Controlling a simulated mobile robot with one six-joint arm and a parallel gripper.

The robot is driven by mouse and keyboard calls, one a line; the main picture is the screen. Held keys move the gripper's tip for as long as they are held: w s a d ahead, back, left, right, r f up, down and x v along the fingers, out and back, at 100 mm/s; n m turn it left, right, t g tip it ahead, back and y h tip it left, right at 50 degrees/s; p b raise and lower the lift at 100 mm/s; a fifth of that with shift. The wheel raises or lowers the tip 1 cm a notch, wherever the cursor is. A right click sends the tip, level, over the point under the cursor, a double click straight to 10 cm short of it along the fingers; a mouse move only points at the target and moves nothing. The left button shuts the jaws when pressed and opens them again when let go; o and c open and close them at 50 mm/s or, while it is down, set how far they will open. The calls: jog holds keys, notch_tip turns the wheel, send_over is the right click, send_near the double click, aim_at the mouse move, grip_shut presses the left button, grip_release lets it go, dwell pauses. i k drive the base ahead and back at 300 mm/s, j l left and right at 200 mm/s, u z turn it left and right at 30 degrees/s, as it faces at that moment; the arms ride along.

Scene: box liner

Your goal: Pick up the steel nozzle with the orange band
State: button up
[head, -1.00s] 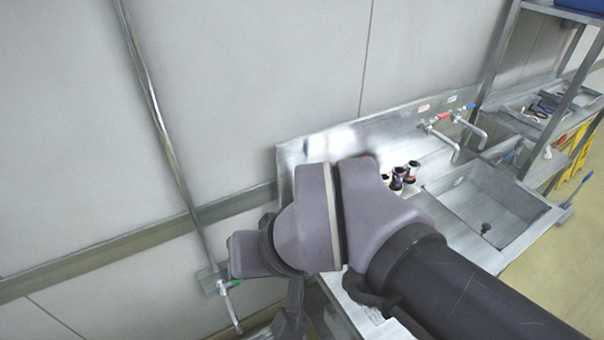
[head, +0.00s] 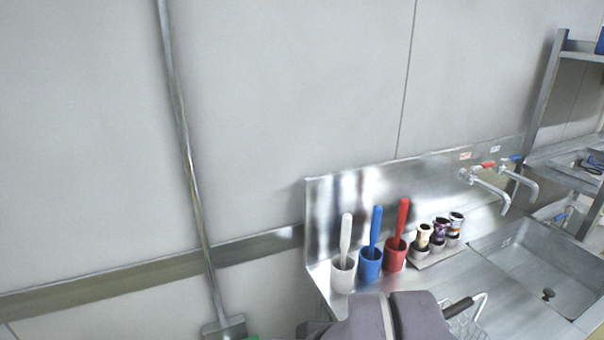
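Three small nozzle-like pieces stand upright in a holder (head: 437,258) on the steel counter, left of the sink. The left one (head: 423,236) looks cream and dark, the middle one (head: 440,231) purplish and dark, the right one (head: 456,223) dark with a pale top. They are too small for me to tell which is steel with an orange band. My gripper is out of view; only a grey part of my arm shows at the bottom edge, in front of the counter.
White (head: 343,272), blue (head: 370,262) and red (head: 395,252) cups with handled tools stand left of the holder. A wire basket with a black handle (head: 458,308) lies in front. Right are a sink (head: 545,265) and taps (head: 490,187); a steel backsplash stands behind.

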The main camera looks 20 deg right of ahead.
aim_at(456, 218)
jog(key=z, duration=1.7)
jog(key=l+u, duration=0.15)
jog(key=l, duration=0.3)
jog(key=l+u, duration=0.15)
jog(key=l, duration=0.35)
jog(key=k+l+u, duration=0.15)
jog(key=l, duration=0.3)
jog(key=k+l+u, duration=0.15)
jog(key=l, duration=0.3)
jog(key=i, duration=0.05)
